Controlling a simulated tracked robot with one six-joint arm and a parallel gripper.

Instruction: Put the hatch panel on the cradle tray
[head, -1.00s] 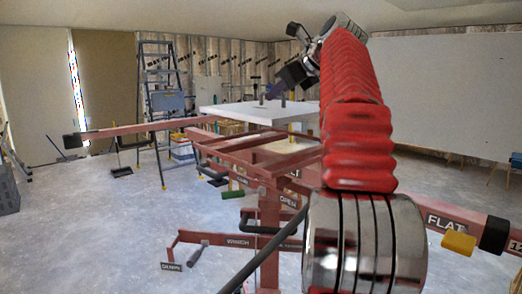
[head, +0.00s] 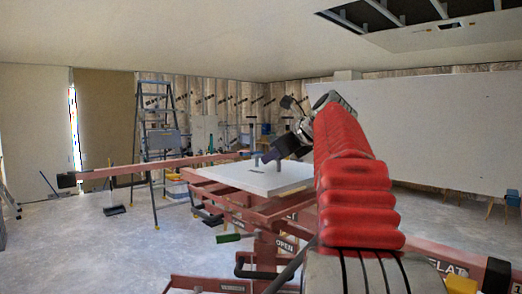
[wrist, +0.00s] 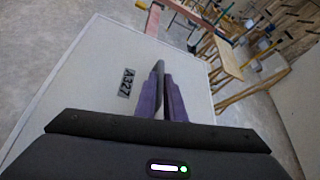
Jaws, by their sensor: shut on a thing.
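The hatch panel (head: 255,179) is a flat white slab, nearly level, at the middle of the head view. In the wrist view the panel (wrist: 95,85) carries the label A327. My gripper (head: 270,156) is above the panel's top face. In the wrist view its purple fingers (wrist: 163,95) are shut on the panel's upright handle. The cradle tray (head: 270,211) is the red frame on top of the lift, directly under the panel and mostly hidden by it. The panel is on it or just above it; I cannot tell whether they touch.
The lift's long red arms (head: 140,167) reach out left and right. A green-handled lever (head: 228,238) sticks out at its front. A stepladder (head: 157,140) stands behind at the left. A ceiling opening (head: 400,15) shows above.

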